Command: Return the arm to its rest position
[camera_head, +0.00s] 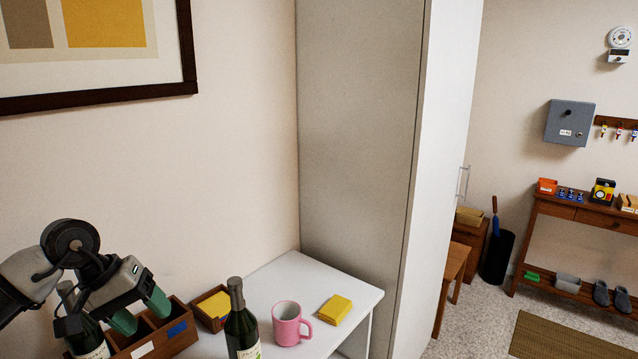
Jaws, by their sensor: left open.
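My left arm comes in from the left edge. My left gripper (140,314) has green-padded fingers and hangs over a wooden compartment box (176,345) at the lower left. Its fingers stand apart with nothing visible between them. They overlap the box in the picture, and I cannot tell whether they touch it. A dark bottle with a pale label (94,347) stands at the left end of the box, partly hidden behind my arm. My right gripper is not in view.
On the white tabletop (283,273) are a green bottle (240,325), a pink mug (286,325), a yellow pad (335,310) and a small wooden tray (210,309). A tall cabinet (360,130) rises behind the table's right side. Open floor and a shoe bench (580,215) lie far right.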

